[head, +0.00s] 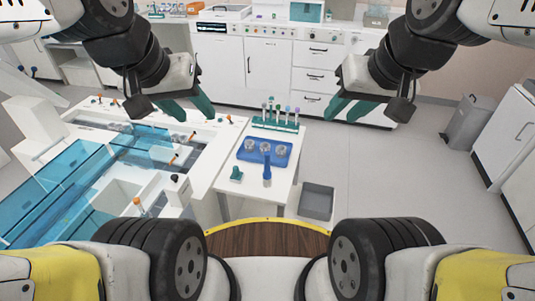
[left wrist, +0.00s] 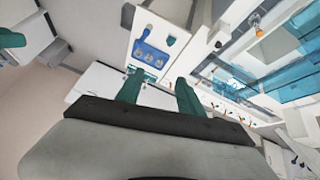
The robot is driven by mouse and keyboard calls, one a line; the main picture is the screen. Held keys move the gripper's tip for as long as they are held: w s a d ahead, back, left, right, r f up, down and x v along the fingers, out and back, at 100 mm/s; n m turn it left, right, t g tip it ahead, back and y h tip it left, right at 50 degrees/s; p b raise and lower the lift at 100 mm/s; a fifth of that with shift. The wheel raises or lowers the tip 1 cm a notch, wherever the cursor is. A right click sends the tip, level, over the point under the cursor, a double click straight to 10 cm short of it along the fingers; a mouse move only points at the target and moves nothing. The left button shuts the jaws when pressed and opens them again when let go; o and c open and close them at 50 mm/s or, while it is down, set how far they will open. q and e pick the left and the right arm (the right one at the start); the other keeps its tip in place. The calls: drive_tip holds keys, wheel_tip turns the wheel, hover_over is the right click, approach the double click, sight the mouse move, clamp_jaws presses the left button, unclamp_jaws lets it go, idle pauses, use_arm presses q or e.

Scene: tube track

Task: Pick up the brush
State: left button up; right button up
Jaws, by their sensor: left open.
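A small dark blue upright piece (head: 267,172) stands at the front of the white side table, and a small teal piece (head: 236,174) stands to its left. I cannot tell for sure which thing is the brush. The teal piece also shows in the left wrist view (left wrist: 171,40). My left gripper (head: 195,116) is open and empty, in the air to the left of the table's back part. Its two teal fingers (left wrist: 158,78) are spread with nothing between them. My right gripper (head: 339,116) has its teal fingers apart and empty, in the air right of the table.
A blue tray (head: 245,158) with several round grey items lies on the table. Behind it stands a teal rack (head: 270,125) with several upright tubes. A large white machine with blue clear covers (head: 70,185) adjoins on the left. A grey bin (head: 316,203) stands right of the table.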

use_arm(q)
drive_tip(key=w+d+f+g+y, duration=0.1)
drive_tip(key=w+d+f+g, duration=0.2)
drive_tip(key=w, duration=0.5)
drive_tip(key=g+y, duration=0.1)
drive_tip(key=g, duration=0.2)
hover_over(267, 165)
drive_tip(key=w, duration=0.2)
drive_tip(key=shift+n, duration=0.3)
wheel_tip(267, 165, down, 20)
drive_tip(key=shift+s+d+r, duration=0.1)
drive_tip(key=shift+d+r, duration=0.05)
drive_tip(key=shift+r, duration=0.05)
drive_tip(key=shift+d+f, duration=0.15)
drive_tip(key=shift+f, duration=0.6)
drive_tip(key=f, duration=0.7)
drive_tip(key=shift+s+a, duration=0.25)
drive_tip(key=shift+s, duration=0.15)
drive_tip(key=shift+r, duration=0.1)
clamp_jaws()
